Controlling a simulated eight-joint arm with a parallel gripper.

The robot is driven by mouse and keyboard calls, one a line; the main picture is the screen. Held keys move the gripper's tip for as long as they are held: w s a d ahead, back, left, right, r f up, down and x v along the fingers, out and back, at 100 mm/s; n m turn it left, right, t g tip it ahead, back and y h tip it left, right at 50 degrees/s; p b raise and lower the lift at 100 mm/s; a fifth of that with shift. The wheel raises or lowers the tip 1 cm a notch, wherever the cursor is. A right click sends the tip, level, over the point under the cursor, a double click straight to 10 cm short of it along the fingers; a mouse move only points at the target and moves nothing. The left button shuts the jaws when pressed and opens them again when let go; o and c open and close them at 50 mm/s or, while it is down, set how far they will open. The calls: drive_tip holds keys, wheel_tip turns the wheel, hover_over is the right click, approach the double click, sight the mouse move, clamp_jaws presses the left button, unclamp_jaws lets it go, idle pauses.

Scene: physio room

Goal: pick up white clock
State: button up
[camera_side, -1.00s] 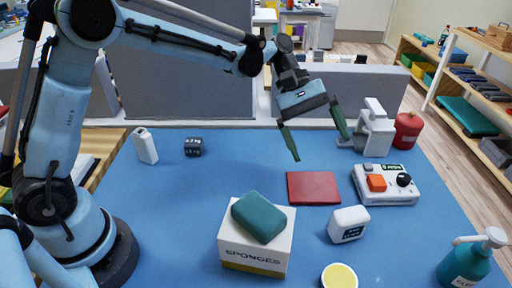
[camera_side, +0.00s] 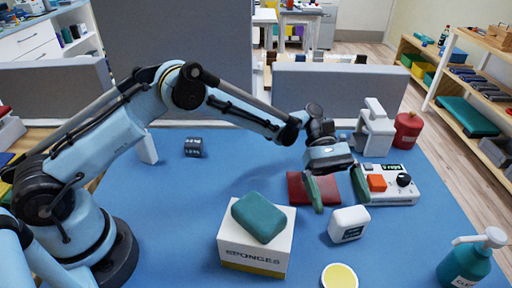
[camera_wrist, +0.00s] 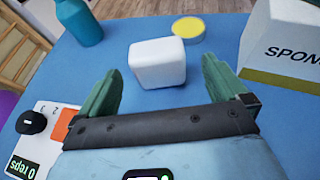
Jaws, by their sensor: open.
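The white clock (camera_side: 348,224) is a small rounded block with a dark display, standing on the blue table in the side view. In the wrist view the white clock (camera_wrist: 157,62) lies just beyond the fingertips, roughly centred between them, with its display hidden. My gripper (camera_side: 338,198) is above and slightly behind the clock, pointing down, with green fingers spread. In the wrist view my gripper (camera_wrist: 160,82) is open and empty, and neither finger touches the clock.
A sponge box (camera_side: 253,244) with a green sponge (camera_side: 259,217) stands left of the clock. A yellow-topped tin (camera_side: 339,277) is in front. A control box (camera_side: 400,197) and a red pad (camera_side: 297,190) are behind. A teal bottle (camera_side: 468,262) stands right.

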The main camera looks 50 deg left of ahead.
sight(355, 228)
drive_tip(key=shift+d+r+x, duration=0.1)
drive_tip(key=shift+r+x, duration=0.05)
drive_tip(key=shift+x, duration=1.65)
drive_tip(key=shift+d+r+x, duration=0.1)
drive_tip(key=shift+r+x, duration=0.1)
drive_tip(key=shift+x, duration=1.6)
drive_tip(key=shift+w, duration=0.1)
drive_tip(key=c, duration=1)
drive_tip(key=shift+r, duration=0.1)
